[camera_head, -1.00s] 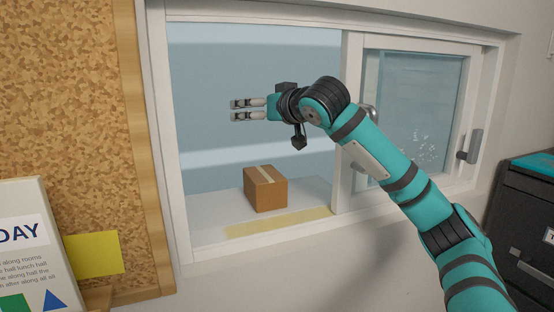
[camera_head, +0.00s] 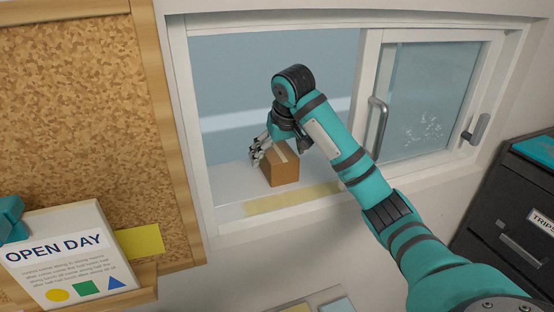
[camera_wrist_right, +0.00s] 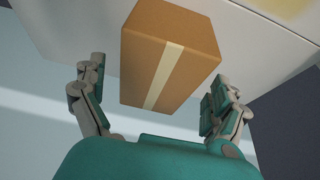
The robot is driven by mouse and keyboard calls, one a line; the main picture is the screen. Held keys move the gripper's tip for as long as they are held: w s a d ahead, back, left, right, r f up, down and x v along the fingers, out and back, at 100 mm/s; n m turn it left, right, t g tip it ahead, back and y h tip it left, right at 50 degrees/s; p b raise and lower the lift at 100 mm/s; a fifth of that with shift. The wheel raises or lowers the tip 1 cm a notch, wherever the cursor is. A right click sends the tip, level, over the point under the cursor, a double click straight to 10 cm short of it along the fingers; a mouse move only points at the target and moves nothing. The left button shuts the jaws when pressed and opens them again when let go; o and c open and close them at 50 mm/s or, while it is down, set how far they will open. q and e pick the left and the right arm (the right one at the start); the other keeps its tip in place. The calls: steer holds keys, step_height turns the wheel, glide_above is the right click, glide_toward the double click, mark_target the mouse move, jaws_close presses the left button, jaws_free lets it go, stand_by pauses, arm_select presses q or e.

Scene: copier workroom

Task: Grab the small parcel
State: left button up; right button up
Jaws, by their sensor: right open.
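The small parcel (camera_head: 284,170) is a brown cardboard box with a pale tape strip. It stands on the sill of the open window hatch. My right gripper (camera_head: 257,151) reaches through the opening and is low at the parcel's upper left side, partly covering its top. In the right wrist view, the parcel (camera_wrist_right: 172,57) lies between the two spread fingers of the open right gripper (camera_wrist_right: 157,88). Gaps show on both sides, and the fingers are not closed on it.
The white window frame (camera_head: 192,150) bounds the opening on the left, with a sliding pane and handle (camera_head: 377,128) on the right. A yellow strip (camera_head: 292,199) marks the sill. A dark cabinet (camera_head: 510,220) stands right; an OPEN DAY sign (camera_head: 66,250) stands left.

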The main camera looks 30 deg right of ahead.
steer(key=shift+w+d+f, duration=0.1)
steer(key=shift+w+f, duration=0.15)
steer(key=shift+f, duration=0.15)
steer(key=shift+d+f, duration=0.15)
steer(key=shift+f, duration=0.25)
steer(key=shift+w, duration=0.1)
steer(key=shift+f, duration=0.25)
steer(key=c, duration=1.4)
